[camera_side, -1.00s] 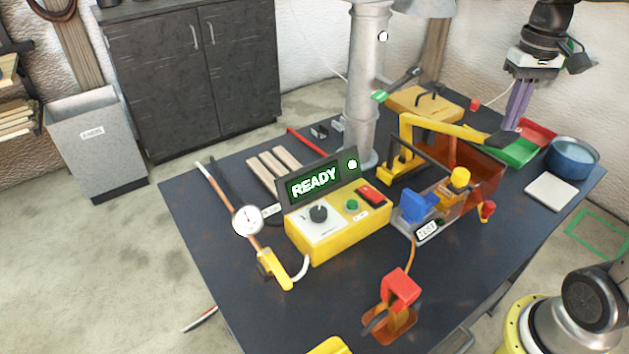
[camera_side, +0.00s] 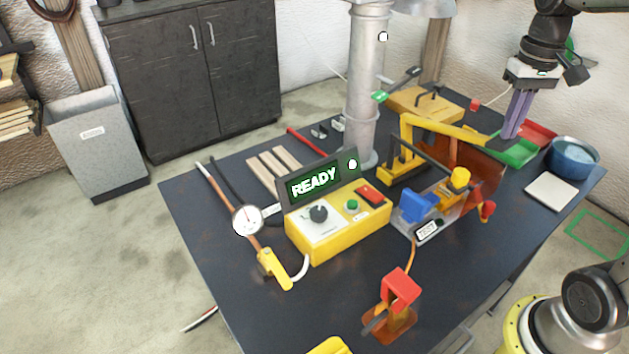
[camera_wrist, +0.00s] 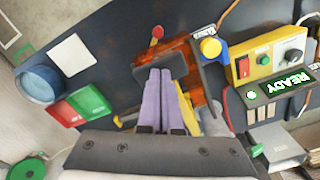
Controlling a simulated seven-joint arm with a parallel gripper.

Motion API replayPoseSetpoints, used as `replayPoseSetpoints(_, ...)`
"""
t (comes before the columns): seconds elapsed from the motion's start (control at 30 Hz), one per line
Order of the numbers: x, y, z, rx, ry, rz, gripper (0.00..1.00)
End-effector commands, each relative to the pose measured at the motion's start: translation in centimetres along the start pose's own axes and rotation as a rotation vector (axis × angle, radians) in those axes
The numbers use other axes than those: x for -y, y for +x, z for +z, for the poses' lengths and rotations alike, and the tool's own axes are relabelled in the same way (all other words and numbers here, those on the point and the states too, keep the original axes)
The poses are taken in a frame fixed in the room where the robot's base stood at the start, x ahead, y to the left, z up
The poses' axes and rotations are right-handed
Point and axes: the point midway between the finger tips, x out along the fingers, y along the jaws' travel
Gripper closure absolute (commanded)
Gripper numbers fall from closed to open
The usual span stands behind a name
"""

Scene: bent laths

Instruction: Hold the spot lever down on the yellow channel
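A yellow lever (camera_side: 445,130) with a dark far end reaches right from a yellow post over a brown box-shaped part; I take it for the spot lever. My gripper (camera_side: 510,136) points down at the lever's dark end, its purple fingers close together with nothing seen between them. I cannot tell whether the tips touch the lever. In the wrist view, the fingers (camera_wrist: 161,72) lie side by side over the brown part and hide most of the lever. The yellow control box (camera_side: 340,225) has a dial, a green button, a red switch and a lit READY display (camera_side: 314,182).
A test fixture (camera_side: 432,222) with a blue clamp and yellow knob stands in front of the lever. Green and red trays (camera_side: 518,152), a blue pot (camera_side: 572,158) and a white pad (camera_side: 552,190) lie right. A red-topped tool (camera_side: 400,288) stands near the front.

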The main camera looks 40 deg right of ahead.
Motion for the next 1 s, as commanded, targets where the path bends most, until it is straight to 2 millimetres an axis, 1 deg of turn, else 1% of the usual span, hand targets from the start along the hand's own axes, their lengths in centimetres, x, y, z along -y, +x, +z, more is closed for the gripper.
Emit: replayPoseSetpoints(1.0,-0.5,3.7,0.9,0.002,0.000,-0.001,1.00)
